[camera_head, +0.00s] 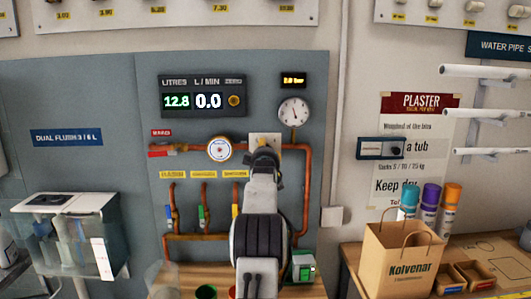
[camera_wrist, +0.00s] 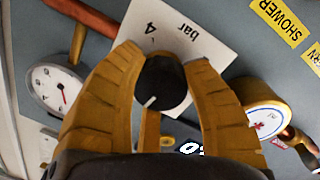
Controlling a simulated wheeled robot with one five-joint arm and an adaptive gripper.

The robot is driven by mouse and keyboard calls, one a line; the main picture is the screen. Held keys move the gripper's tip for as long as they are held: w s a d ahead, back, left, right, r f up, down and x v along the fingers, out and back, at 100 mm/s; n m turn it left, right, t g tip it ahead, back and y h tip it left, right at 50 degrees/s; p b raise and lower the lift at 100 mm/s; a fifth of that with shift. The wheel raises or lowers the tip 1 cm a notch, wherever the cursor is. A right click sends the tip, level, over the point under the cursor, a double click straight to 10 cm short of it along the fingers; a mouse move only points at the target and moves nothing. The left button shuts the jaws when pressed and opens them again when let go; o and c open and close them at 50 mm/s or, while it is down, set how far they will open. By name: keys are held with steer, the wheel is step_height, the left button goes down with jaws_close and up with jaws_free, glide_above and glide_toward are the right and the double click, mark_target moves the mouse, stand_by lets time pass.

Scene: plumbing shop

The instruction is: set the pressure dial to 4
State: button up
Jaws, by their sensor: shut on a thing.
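The pressure dial is a round black knob (camera_wrist: 162,82) with a white pointer line, in the middle of the wrist view. It sits on a white plate (camera_wrist: 208,45) printed "4" and "bar", which appear upside down there. The pointer line is towards the knob's lower left, away from the "4". My gripper (camera_wrist: 160,72) has its two yellow fingers shut on the knob from both sides. In the head view my gripper (camera_head: 265,155) is in front of the plate (camera_head: 262,138) and hides the knob.
A pressure gauge (camera_head: 293,111) and a small orange display (camera_head: 292,80), too small to read surely, are above right of the plate. A round water meter (camera_head: 220,149) and copper pipes (camera_head: 304,190) are close by. A paper bag (camera_head: 402,262) stands at right.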

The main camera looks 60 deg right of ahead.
steer(key=shift+d+f+m, duration=0.1)
steer(key=shift+f+m, duration=0.3)
steer(key=shift+m, duration=0.1)
steer(key=m+b, duration=0.1)
steer(key=m, duration=0.1)
steer(key=shift+m, duration=0.4)
steer(key=shift+f+m+y+b, duration=0.1)
steer(key=shift+m+y+b, duration=0.4)
steer(key=shift+m, duration=1.1)
steer(key=o, duration=0.7)
steer(key=shift+w, duration=0.1)
steer(key=o, duration=0.5)
steer(key=shift+r, duration=0.25)
steer(key=shift+a, duration=0.2)
